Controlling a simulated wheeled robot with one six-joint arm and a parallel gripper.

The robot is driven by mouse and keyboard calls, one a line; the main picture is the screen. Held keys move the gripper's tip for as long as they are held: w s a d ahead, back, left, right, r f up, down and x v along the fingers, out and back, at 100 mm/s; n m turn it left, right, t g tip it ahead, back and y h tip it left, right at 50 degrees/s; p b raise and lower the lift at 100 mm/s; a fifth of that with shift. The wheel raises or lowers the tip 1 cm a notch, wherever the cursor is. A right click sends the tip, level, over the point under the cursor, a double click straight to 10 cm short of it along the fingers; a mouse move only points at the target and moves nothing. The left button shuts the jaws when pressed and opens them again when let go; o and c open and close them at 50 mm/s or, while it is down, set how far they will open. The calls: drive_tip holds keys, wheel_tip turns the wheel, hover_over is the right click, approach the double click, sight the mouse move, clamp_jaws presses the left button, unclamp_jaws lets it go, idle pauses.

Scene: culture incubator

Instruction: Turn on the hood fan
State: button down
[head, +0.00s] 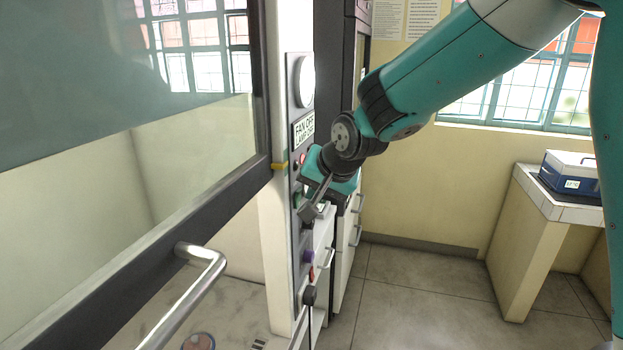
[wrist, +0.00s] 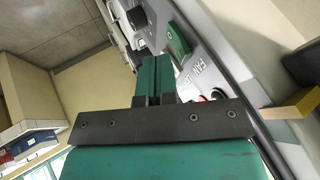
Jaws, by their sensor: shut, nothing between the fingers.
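The fume hood's control panel (head: 302,229) is a narrow grey strip on the post to the right of the glass sash. Its display (head: 303,129) reads "FAN OFF" with a lamp line below. A red button (wrist: 218,94) is partly hidden by my gripper. My gripper (head: 308,212) is shut and empty in front of the panel. In the wrist view its fingertips (wrist: 154,54) are together, just left of the green switch; I cannot tell whether they touch the panel.
The glass sash (head: 130,120) with a metal handle (head: 200,260) is at the left. A round white gauge (head: 306,80) is above the display. Purple (head: 307,257) and red (head: 311,274) controls are lower down. A bench (head: 530,205) holds a blue-white box (head: 572,175). Floor at centre right is clear.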

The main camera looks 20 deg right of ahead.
drive_tip(key=shift+w+a, duration=0.3)
drive_tip(key=shift+a, duration=0.1)
drive_tip(key=shift+w+a+r+g+h+p, duration=0.2)
drive_tip(key=shift+a+g+h+p, duration=0.1)
drive_tip(key=shift+p, duration=0.25)
